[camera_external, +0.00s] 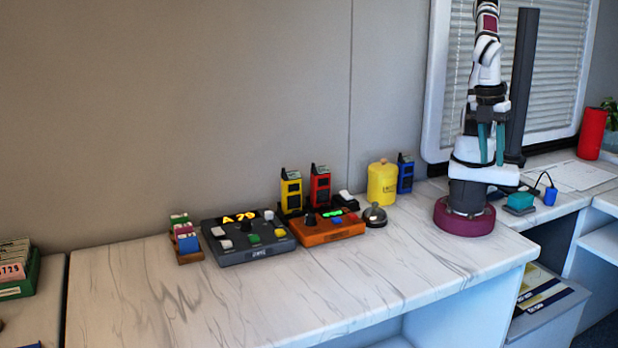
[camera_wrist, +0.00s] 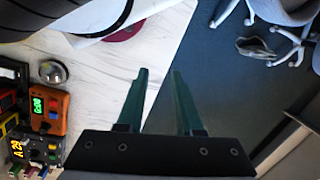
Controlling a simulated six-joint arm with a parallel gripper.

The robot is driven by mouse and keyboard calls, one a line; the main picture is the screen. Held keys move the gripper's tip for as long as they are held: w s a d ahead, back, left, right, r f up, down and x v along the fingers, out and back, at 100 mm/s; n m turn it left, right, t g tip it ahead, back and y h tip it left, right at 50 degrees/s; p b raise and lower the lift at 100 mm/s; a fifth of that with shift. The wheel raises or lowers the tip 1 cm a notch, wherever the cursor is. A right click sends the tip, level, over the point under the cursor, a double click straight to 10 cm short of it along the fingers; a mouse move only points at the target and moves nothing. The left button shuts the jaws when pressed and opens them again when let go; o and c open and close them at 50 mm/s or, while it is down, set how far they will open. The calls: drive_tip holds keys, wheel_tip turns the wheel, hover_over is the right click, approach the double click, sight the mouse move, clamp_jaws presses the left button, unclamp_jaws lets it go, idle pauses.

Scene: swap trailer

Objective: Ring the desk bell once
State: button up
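The desk bell (camera_external: 375,215) is a small dark-based dome on the white marble counter, just right of the orange box and in front of the yellow canister. It also shows in the wrist view (camera_wrist: 53,72) at the left, as a silver dome on a dark base. My gripper (camera_external: 491,143) hangs beside my arm, above and to the right of the bell and well apart from it. In the wrist view its two green fingers (camera_wrist: 159,72) are parted with nothing between them, over the counter's edge and the floor.
An orange box (camera_external: 328,232) with a green display stands just left of the bell. A dark control panel (camera_external: 250,240) is farther left. A yellow canister (camera_external: 382,184) and a blue radio (camera_external: 405,174) stand behind the bell. The counter's front (camera_external: 400,280) is clear.

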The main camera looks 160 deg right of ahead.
clamp_jaws()
idle(1.2)
